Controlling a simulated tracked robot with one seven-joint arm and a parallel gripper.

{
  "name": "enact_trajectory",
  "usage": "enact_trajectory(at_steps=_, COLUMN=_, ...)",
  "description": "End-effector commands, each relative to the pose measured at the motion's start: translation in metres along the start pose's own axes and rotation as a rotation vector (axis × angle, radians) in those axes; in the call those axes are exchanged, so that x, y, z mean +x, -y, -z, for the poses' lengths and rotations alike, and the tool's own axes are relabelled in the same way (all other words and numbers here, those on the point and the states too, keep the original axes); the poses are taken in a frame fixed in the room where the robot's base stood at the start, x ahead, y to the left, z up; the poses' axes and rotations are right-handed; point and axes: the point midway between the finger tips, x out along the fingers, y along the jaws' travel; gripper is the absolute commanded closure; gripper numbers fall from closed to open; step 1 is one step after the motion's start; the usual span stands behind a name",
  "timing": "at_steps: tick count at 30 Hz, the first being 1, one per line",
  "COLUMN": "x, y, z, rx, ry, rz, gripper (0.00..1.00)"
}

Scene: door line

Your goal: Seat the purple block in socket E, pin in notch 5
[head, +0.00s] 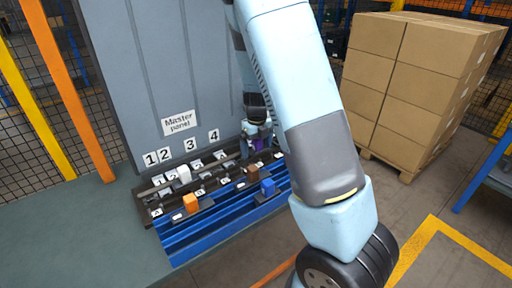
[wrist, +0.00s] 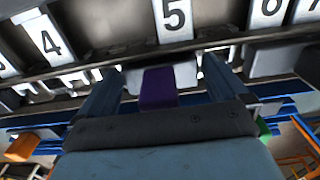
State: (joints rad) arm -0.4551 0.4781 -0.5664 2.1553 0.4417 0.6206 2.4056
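The purple block (wrist: 158,88) sits between my fingers in the wrist view, below number plate 5 (wrist: 174,18) and a little left of it. A sliver of the block (head: 259,144) shows under my gripper (head: 258,132) in the head view. My gripper (wrist: 163,84) looks open, with a gap between each finger and the block. A pale grey piece shows behind the block. Socket E, its letter and the block's pin cannot be made out; my gripper and arm hide that part of the rack.
The blue rack (head: 225,220) holds an orange block (head: 190,203), a blue block (head: 267,187), a brown block (head: 252,170) and a white block (head: 184,174). The grey master panel (head: 165,75) rises behind. Stacked cartons (head: 415,80) stand right.

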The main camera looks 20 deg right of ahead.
Motion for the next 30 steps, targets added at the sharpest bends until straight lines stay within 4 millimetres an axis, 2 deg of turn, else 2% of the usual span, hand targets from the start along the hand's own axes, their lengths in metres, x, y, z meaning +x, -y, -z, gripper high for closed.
enact_trajectory(at_steps=5, x=-0.001, y=0.0, z=0.0, rx=0.0, ry=0.0, rz=0.0, gripper=0.0)
enact_trajectory(at_steps=10, x=-0.014, y=-0.001, z=-0.001, rx=0.0, ry=0.002, rz=0.0, gripper=0.0)
enact_trajectory(at_steps=24, x=-0.102, y=-0.001, z=-0.001, rx=-0.004, ry=0.004, rz=-0.001, gripper=0.0)
enact_trajectory(at_steps=30, x=-0.127, y=-0.001, z=-0.001, rx=-0.002, ry=0.001, rz=0.0, gripper=0.0)
